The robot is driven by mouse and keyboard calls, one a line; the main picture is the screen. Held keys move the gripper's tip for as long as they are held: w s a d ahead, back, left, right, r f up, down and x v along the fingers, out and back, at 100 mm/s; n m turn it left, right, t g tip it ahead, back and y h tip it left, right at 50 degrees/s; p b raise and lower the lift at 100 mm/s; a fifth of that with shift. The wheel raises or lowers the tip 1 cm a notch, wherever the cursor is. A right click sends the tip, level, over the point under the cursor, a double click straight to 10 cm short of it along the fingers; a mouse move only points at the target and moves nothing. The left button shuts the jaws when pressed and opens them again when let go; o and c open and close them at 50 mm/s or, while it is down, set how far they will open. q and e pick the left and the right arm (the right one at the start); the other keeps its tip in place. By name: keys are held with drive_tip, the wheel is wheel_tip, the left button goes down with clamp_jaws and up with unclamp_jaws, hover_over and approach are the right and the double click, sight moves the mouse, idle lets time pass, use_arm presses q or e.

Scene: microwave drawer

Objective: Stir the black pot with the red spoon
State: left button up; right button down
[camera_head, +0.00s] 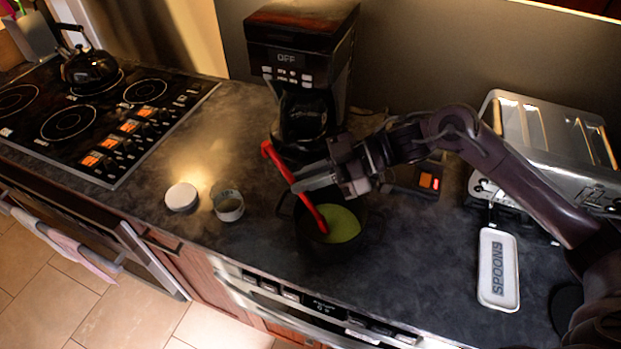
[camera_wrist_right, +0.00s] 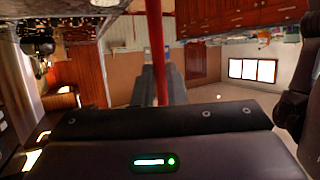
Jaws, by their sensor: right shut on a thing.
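The black pot (camera_head: 304,240) stands on the dark counter in the head view, with green contents (camera_head: 343,222) inside. The red spoon (camera_head: 283,166) stands tilted, with its lower end in the green contents and its handle leaning up to the left. My right gripper (camera_head: 300,182) comes in from the right and is shut on the spoon's handle, above the pot. In the right wrist view the red handle (camera_wrist_right: 155,40) runs upright between the fingers. My left gripper is not in view.
A coffee maker (camera_head: 300,60) stands behind the pot. A white lid (camera_head: 181,197) and a small open tin (camera_head: 229,206) are to the left. A white spoon rest (camera_head: 498,268) and a toaster (camera_head: 545,135) are to the right. A stove (camera_head: 90,125) with a kettle (camera_head: 90,68) is far left.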

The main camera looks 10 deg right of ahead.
sight(273, 148)
idle(0.3)
drive_tip(key=shift+w+a+r+p, duration=0.1)
drive_tip(key=shift+a+r+p, duration=0.5)
drive_tip(key=shift+r+p, duration=0.85)
drive_tip(key=shift+s+a+r+p, duration=0.1)
drive_tip(key=shift+a+r+p, duration=0.45)
drive_tip(key=shift+r+p, duration=0.9)
drive_tip(key=shift+w+a+r+p, duration=0.1)
drive_tip(key=shift+a+r+p, duration=0.5)
drive_tip(key=shift+r+p, duration=0.85)
drive_tip(key=shift+r+b, duration=0.15)
drive_tip(key=shift+b, duration=0.15)
drive_tip(key=shift+r, duration=0.1)
wheel_tip(273, 148, up, 3)
drive_tip(key=p, duration=0.3)
drive_tip(key=shift+r+p, duration=0.5)
drive_tip(key=shift+r, duration=0.45)
